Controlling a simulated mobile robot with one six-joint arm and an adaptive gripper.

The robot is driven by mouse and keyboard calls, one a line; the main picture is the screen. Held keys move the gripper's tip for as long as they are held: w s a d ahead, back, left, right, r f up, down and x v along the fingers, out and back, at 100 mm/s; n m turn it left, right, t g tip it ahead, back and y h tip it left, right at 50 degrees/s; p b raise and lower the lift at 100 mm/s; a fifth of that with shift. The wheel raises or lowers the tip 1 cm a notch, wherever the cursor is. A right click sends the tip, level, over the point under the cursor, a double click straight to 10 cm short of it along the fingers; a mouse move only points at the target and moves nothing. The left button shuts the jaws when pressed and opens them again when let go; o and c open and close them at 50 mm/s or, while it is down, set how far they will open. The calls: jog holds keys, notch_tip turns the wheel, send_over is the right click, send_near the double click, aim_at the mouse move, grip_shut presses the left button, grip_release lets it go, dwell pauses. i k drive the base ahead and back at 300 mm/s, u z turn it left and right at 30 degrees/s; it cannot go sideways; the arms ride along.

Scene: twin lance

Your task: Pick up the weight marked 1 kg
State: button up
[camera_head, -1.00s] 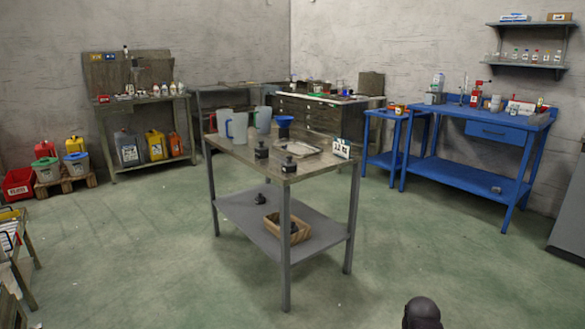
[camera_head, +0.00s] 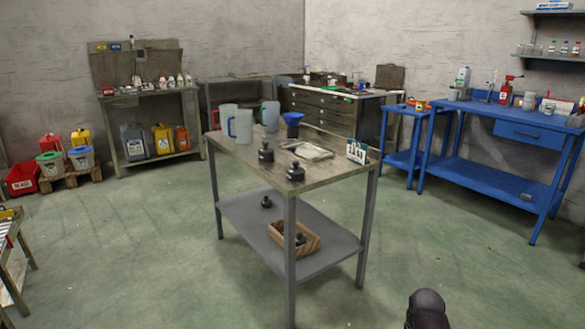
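Two black knobbed weights stand upright on the top of the centre table (camera_head: 235,165): one weight (camera_head: 266,153) near the middle of the front edge, the other weight (camera_head: 295,172) nearer the front corner. A smaller black weight (camera_head: 266,202) sits on the lower shelf. Another dark weight (camera_head: 300,239) lies in a wooden box (camera_head: 277,236) on that shelf. The markings are too small to read, so I cannot tell which is 1 kg. My gripper is not recognisable here; only a dark rounded part of my own arm shows at the bottom right.
Translucent jugs (camera_head: 240,126), a blue funnel (camera_head: 292,120), a tray (camera_head: 308,151) and a numbered display card (camera_head: 356,152) share the tabletop. A blue workbench (camera_head: 500,110) stands at right, and a shelf bench (camera_head: 150,98) at back left. Green floor around the table is clear.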

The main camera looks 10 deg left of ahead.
aim_at(295, 174)
jog(key=i, duration=1.05)
jog(key=z, duration=0.05)
